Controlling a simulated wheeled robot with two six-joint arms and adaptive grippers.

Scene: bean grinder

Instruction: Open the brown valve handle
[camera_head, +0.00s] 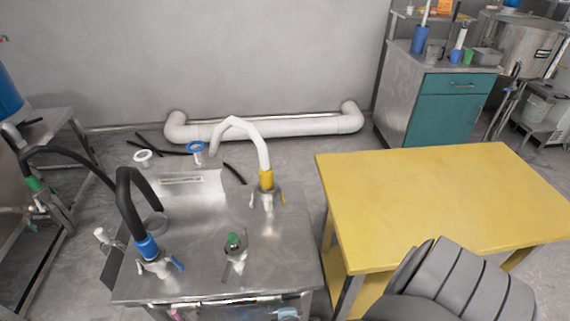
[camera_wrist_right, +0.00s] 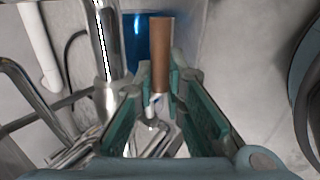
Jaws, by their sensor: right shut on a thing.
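The brown valve handle (camera_wrist_right: 161,45) is a smooth cylinder standing upright in the right wrist view, with a metal stem below it. My right gripper (camera_wrist_right: 161,80), with its teal fingers, is shut on the lower part of the handle; its upper part sticks out past the fingertips. The handle's base is partly hidden between the fingers. I cannot make out the brown handle in the head view. My left gripper does not show in either view.
In the right wrist view, a blue object (camera_wrist_right: 132,40) is behind the handle, and a shiny metal pipe (camera_wrist_right: 105,45) stands to its left. The head view shows a steel table (camera_head: 205,275) with hoses and a yellow table (camera_head: 440,195) with a bare top.

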